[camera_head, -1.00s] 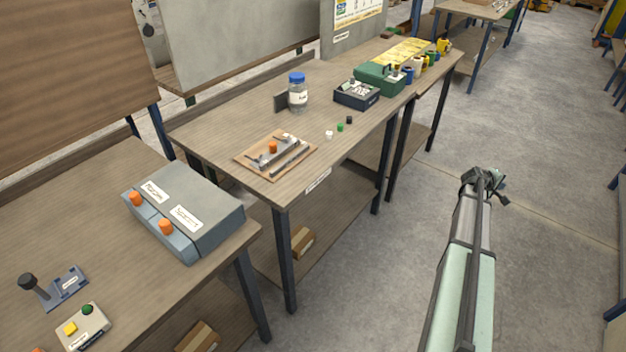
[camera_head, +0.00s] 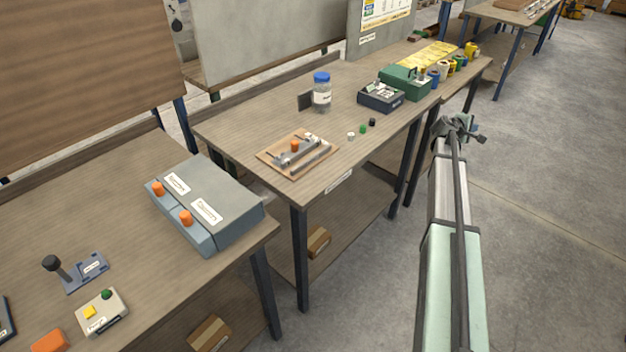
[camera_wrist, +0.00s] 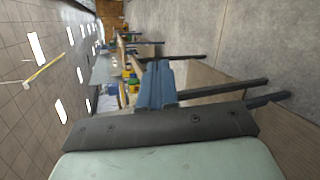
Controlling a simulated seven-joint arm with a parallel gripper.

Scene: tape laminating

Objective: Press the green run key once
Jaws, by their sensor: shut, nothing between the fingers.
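The green run key (camera_head: 106,294) is a small round button on a pale control box (camera_head: 103,318) at the lower left in the head view. My gripper (camera_head: 470,130) is far off to the right, over the floor beyond the bench edge and well apart from the box. Its fingers also show in the wrist view (camera_wrist: 156,84), close together with nothing between them. The control box is not seen in the wrist view.
A grey machine (camera_head: 212,205) with two orange knobs stands right of the control box. A black-handled lever (camera_head: 52,264) rises behind the box. An orange block (camera_head: 50,341) lies left of it. The second bench (camera_head: 240,130) holds a jar, a fixture and cases.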

